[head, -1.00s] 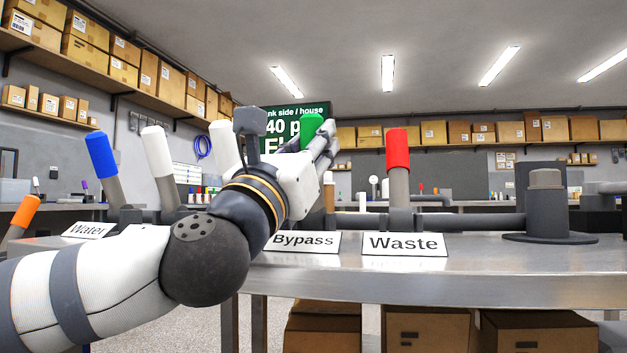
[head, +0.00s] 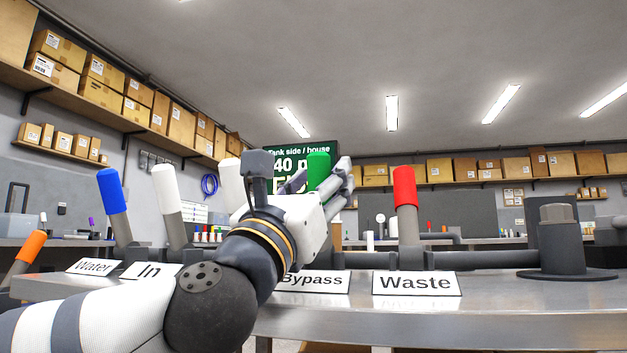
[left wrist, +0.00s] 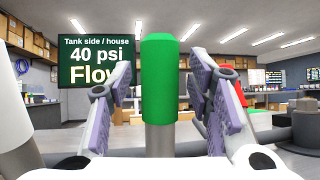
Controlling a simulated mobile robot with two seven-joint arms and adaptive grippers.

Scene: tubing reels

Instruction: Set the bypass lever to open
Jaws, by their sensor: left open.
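The bypass lever has a green grip (head: 318,171) and stands about upright behind the "Bypass" label (head: 314,281). In the left wrist view the green grip (left wrist: 159,80) and its grey stem (left wrist: 160,139) stand between my open fingers, with a gap on each side. My left gripper (head: 322,178) is at the height of the grip, and its arm hides the lever's lower part in the head view. The left gripper also shows in the left wrist view (left wrist: 160,95). My right gripper is not in view.
A red lever (head: 405,188) stands right of it behind the "Waste" label (head: 416,282). White (head: 167,190), blue (head: 111,191) and orange (head: 31,246) levers stand to the left. A green screen (left wrist: 93,62) behind reads "Tank side / house 40 psi", its last line partly hidden.

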